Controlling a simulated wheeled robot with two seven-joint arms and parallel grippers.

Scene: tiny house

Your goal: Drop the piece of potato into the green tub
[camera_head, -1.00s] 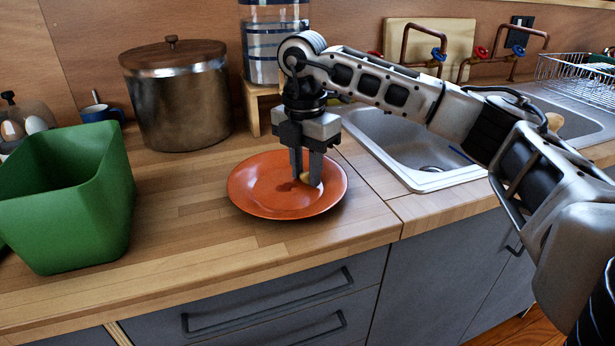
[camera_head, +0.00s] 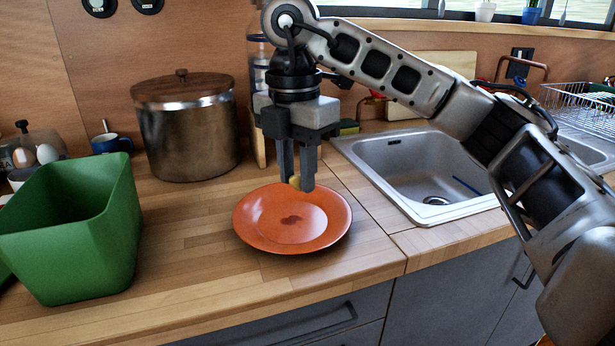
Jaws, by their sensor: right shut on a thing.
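My right gripper (camera_head: 298,184) is shut on a small yellowish piece of potato (camera_head: 295,182) and holds it above the orange plate (camera_head: 254,235). The potato is mostly hidden between the fingers. The plate lies on the wooden counter with a dark reddish mark near its middle. The green tub (camera_head: 110,245) stands open on the counter at the left, apart from the plate. The part of its floor that I could see is hidden by its walls. My left gripper is not in view.
A lidded metal pot (camera_head: 188,135) stands behind, between tub and plate. A blue mug (camera_head: 110,143) and white eggs are at the back left. A sink (camera_head: 415,170) lies to the right. The counter between tub and plate (camera_head: 185,225) is clear.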

